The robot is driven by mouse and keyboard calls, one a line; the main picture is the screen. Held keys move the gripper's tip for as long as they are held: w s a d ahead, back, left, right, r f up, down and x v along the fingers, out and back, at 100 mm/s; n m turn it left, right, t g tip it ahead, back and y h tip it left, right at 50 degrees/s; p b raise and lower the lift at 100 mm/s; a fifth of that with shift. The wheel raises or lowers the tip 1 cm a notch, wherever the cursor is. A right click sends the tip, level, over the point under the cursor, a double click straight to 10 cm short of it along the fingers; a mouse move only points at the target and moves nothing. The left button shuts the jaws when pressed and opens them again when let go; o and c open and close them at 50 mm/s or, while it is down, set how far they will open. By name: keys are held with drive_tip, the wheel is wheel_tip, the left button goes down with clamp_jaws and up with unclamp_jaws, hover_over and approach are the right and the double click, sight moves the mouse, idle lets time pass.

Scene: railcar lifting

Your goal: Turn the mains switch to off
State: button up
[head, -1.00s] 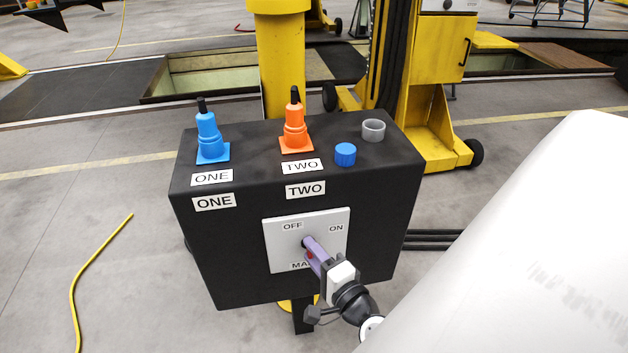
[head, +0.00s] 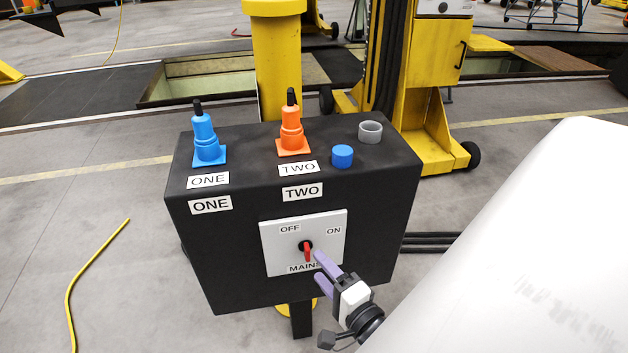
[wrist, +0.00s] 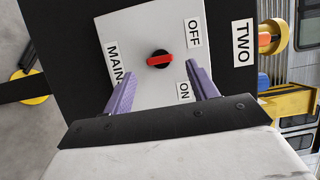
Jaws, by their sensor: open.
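The mains switch (head: 307,252) is a red handle on a black round base, on a pale plate (head: 276,262) marked OFF, ON and MAINS. The handle stands roughly upright on the plate, between the OFF label (head: 290,229) at upper left and the ON label (head: 333,231) at upper right. My gripper (head: 319,266) is open and empty, in front of the plate at lower right of the handle. In the wrist view the red handle (wrist: 159,60) shows ahead between the purple fingers (wrist: 158,67), apparently clear of both.
The black box (head: 235,265) carries a blue plug ONE (head: 207,142), an orange plug TWO (head: 292,132), a blue cap (head: 342,156) and a grey ring (head: 370,132) on top. A yellow column (head: 279,60) stands behind. A large white surface (head: 530,230) fills the right.

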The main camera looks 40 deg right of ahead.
drive_tip(key=s+a, duration=0.1)
drive_tip(key=s, duration=0.8)
drive_tip(key=shift+a+b, duration=0.25)
drive_tip(key=shift+b, duration=0.1)
